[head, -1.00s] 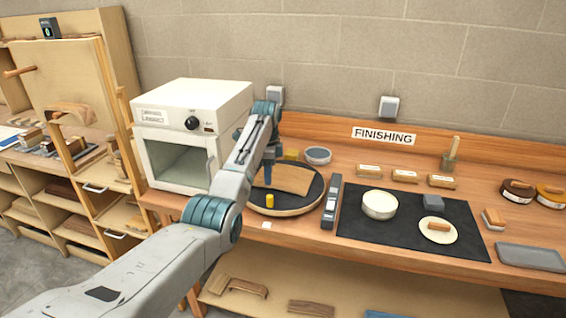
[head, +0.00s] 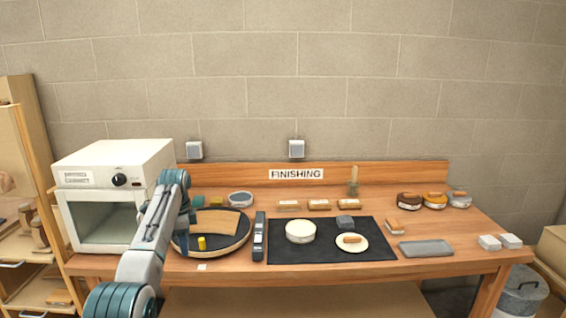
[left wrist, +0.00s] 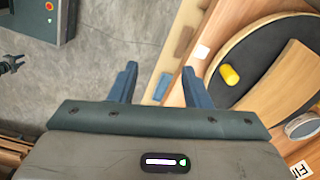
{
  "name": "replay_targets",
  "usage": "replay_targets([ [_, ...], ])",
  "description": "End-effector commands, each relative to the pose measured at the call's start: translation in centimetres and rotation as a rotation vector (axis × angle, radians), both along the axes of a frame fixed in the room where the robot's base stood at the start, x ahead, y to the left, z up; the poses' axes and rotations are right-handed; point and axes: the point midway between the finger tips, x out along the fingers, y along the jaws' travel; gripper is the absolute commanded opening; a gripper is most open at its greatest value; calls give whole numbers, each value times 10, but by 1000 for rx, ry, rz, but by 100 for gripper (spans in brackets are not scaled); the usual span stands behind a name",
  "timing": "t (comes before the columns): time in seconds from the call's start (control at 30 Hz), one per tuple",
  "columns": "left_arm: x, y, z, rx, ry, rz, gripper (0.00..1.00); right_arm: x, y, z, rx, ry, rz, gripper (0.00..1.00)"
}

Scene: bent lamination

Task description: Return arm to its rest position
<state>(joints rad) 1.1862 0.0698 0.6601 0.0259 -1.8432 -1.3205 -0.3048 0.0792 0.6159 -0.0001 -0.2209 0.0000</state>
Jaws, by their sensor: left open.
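My left arm comes in from the lower left of the head view. Its left gripper (head: 187,217) points down near the left edge of the round dark turntable (head: 222,246), partly hidden by my own arm. In the left wrist view the two blue fingers (left wrist: 160,82) stand apart with nothing between them, the floor and bench edge behind. A curved wooden piece (head: 217,222) and a yellow cylinder (head: 202,243) lie on the turntable; they also show at the right of the left wrist view. My right gripper is not in view.
A white oven (head: 112,190) stands close on the left of my arm. A black mat (head: 330,252) with a white bowl (head: 300,231) and a plate (head: 352,242) lies to the right. A grey tray (head: 426,248) is farther right. Open floor (left wrist: 105,30) shows beyond the bench.

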Motion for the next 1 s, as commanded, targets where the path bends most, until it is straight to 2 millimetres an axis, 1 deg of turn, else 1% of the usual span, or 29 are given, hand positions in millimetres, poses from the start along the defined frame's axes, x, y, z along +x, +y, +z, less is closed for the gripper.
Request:
replay_targets([
  [0.03,0,0,0,0,0,0,43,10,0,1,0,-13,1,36],
  [0.07,-1,0,-4,0,2,3,43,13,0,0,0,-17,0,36],
  [0.1,-2,0,-14,1,2,13,43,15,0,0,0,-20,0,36],
  [0.27,-4,1,-45,4,0,49,43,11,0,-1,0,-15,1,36],
  [0.37,-8,2,-68,7,-2,76,43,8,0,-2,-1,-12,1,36],
  [0.4,-10,2,-80,8,-2,88,43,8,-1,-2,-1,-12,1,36],
  [0.47,-12,3,-97,10,-4,109,43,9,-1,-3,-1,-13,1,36],
  [0.5,-15,3,-111,11,-4,123,43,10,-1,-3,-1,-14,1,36],
  [0.57,-20,4,-132,13,-5,148,43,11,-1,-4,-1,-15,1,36],
  [0.67,-30,5,-173,17,-8,194,43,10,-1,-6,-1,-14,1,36],
  [0.77,-48,6,-225,22,-11,254,43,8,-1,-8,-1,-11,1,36],
  [0.8,-58,7,-251,24,-12,283,43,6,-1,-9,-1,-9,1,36],
  [0.87,-77,8,-293,29,-16,333,43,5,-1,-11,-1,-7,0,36],
  [0.9,-91,9,-321,31,-20,368,43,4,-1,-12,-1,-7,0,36],
  [0.97,-114,10,-361,34,-26,420,43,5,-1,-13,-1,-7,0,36],
  [1.0,-131,11,-388,36,-30,455,43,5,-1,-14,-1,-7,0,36],
])
